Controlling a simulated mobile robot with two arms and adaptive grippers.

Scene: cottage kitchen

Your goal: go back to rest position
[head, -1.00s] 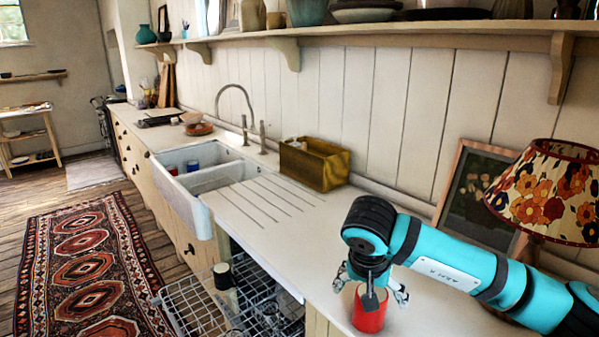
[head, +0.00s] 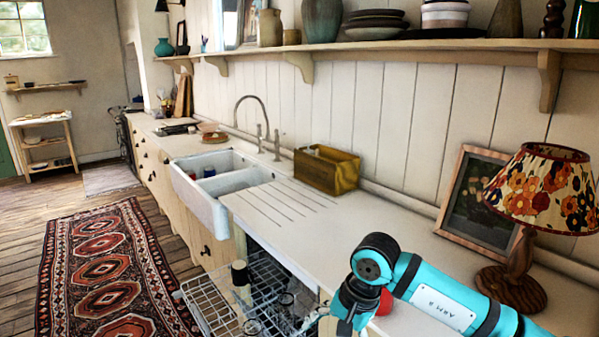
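My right arm comes in from the right. Its gripper (head: 318,322) is low in the head view, past the counter's front edge and over the open dishwasher rack. Its fingers are small and partly cut off by the wrist and the frame's lower edge, so I cannot tell how far apart they are. A red cup (head: 385,303) shows behind my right wrist, mostly hidden; it seems to stand on the counter (head: 345,235), apart from the fingers. My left gripper is not in view.
The open dishwasher rack (head: 215,300) holds a dark cup (head: 240,272). A patterned lamp (head: 515,270) and a framed picture (head: 478,200) stand near my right arm. A wooden box (head: 327,172) and the sink (head: 205,205) are farther left. The counter's middle is clear.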

